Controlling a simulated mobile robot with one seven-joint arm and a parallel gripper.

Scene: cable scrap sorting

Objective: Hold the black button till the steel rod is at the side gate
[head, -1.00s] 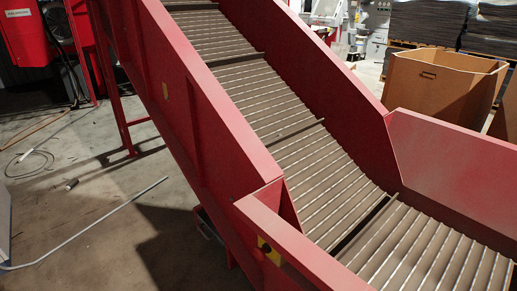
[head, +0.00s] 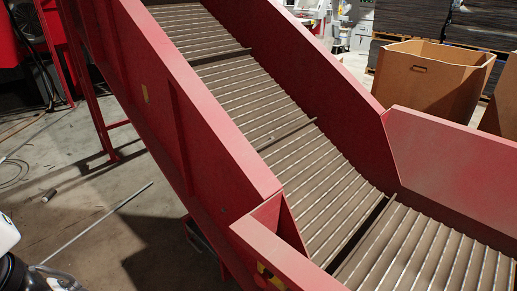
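A yellow plate (head: 263,270) with a dark spot sits on the red side wall at the bottom centre, partly cut off by the frame's edge. I cannot tell for sure that the dark spot is the black button. I see no steel rod on the ribbed conveyor belt (head: 335,195). A thin grey rod or pipe (head: 110,214) lies slanting on the floor left of the conveyor. I cannot make out a side gate. White and black parts of my arm show in the lower left corner, but the fingers of my gripper do not show.
Red side walls (head: 450,165) flank the belt, which has dark crossbars. A cardboard box (head: 430,85) and dark stacks on pallets stand at the back right. A small cylinder (head: 48,195) and a thin loop of wire (head: 12,172) lie on the floor at left.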

